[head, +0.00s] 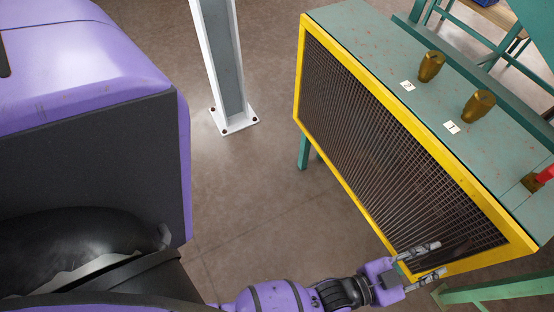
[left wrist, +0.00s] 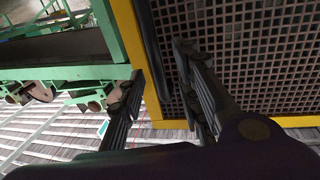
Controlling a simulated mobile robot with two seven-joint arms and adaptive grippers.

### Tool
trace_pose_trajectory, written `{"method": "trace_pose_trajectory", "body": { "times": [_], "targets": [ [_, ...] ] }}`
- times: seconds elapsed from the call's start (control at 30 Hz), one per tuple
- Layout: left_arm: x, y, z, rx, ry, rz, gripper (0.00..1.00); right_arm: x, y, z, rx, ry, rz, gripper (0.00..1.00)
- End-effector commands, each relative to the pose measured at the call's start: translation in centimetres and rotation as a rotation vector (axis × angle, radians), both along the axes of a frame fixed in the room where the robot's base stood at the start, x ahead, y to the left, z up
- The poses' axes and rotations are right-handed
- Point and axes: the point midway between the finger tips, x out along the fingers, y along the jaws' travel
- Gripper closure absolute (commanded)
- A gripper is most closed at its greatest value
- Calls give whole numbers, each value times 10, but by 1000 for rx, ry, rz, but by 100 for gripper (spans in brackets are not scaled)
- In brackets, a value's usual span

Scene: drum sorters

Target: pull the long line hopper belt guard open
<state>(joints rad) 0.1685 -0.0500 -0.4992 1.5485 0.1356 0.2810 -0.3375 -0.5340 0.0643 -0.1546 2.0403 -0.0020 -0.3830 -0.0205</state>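The belt guard is a yellow-framed panel of dark mesh (head: 375,130) on the side of a green machine, and it looks closed against it. In the left wrist view its yellow frame (left wrist: 129,25) and mesh (left wrist: 245,55) fill the right part. A dark upright bar (left wrist: 148,50), perhaps the handle, runs along the frame's inner edge. My left gripper (head: 430,262) is at the guard's lower right end, fingers apart. In the left wrist view its fingers (left wrist: 160,85) stand on either side of the frame edge and bar; contact is unclear. My right gripper is not in view.
Two brass weights (head: 431,66) (head: 478,105) stand on the machine's green top (head: 385,45) beside small white labels. A red part (head: 545,174) sits at the right. A grey-white post (head: 222,65) stands left of the machine. The floor (head: 265,190) before the guard is bare.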

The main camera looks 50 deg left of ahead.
Motion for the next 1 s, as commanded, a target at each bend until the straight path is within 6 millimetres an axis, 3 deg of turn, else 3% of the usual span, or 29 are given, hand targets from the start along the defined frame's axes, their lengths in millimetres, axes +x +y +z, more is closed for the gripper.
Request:
{"method": "trace_pose_trajectory", "body": {
  "times": [0.23, 0.6, 0.83, 1.0],
  "targets": [
    [31, -16, 0, 0, -1, 0, 69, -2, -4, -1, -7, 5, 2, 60],
    [37, -19, 0, 0, 2, -1, 69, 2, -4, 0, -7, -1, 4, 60],
    [37, -19, 0, 0, 2, -1, 98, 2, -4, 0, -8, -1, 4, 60],
    [37, -19, 0, 0, 2, -1, 100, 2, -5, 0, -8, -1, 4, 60]
  ]
}}
